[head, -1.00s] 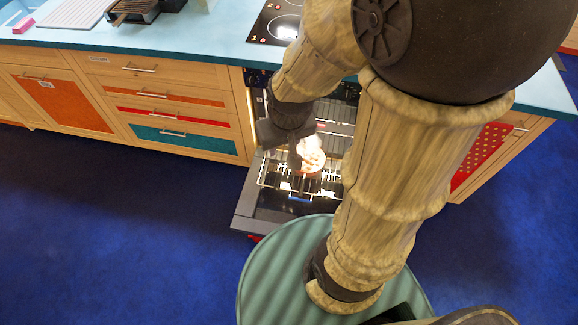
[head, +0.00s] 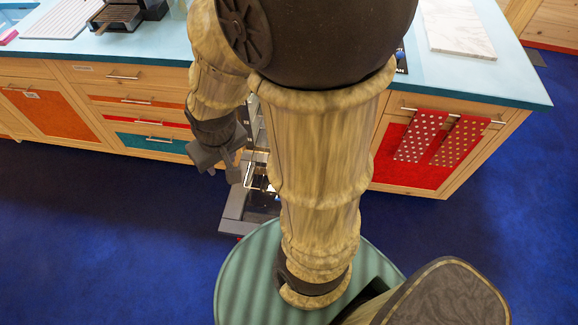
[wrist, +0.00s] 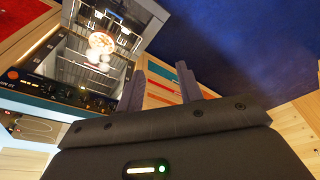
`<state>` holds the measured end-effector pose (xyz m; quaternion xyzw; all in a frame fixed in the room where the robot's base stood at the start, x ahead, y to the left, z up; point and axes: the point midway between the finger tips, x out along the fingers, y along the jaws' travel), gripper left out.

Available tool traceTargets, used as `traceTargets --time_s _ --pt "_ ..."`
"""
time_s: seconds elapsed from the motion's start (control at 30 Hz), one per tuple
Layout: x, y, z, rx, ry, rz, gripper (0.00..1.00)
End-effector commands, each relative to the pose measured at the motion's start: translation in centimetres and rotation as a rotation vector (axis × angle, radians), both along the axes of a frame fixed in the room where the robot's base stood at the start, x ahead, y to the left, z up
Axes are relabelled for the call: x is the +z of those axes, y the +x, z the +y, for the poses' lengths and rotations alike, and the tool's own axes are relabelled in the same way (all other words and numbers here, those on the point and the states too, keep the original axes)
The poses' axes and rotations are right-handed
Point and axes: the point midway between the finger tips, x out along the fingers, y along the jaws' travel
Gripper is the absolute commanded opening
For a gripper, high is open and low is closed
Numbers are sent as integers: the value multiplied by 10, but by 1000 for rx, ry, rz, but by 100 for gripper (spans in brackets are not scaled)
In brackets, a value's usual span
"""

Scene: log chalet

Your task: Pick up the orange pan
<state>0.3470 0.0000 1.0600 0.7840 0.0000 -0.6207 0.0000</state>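A round orange-and-white thing (wrist: 102,42) is on a rack at the open oven (wrist: 85,60), at the upper left of the wrist view. I cannot tell whether it is the orange pan or food. In the head view my arm hides it, and only part of the oven door (head: 235,207) shows. My gripper (head: 220,176) is in front of the drawers, just left of the oven. In the wrist view my gripper (wrist: 160,74) has its two fingers apart with nothing between them.
A blue counter (head: 170,45) runs along the back over wooden drawers (head: 130,100). A dark grill-like appliance (head: 118,14) and a white marble board (head: 458,28) are on it. Spotted towels (head: 440,138) hang at the right cabinet. Blue floor (head: 90,240) is clear at front left and right.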

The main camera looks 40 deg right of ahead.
Motion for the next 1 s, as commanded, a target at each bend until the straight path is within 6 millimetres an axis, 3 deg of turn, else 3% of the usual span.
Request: traceTargets --time_s 0.23,0.37,0.7,1.0 --pt "-6 2 1 2 3 -5 45" --pt "-28 14 5 6 16 -28 45" --pt "-139 78 17 4 25 -177 45" --pt "-241 127 7 -28 -77 -299 45"
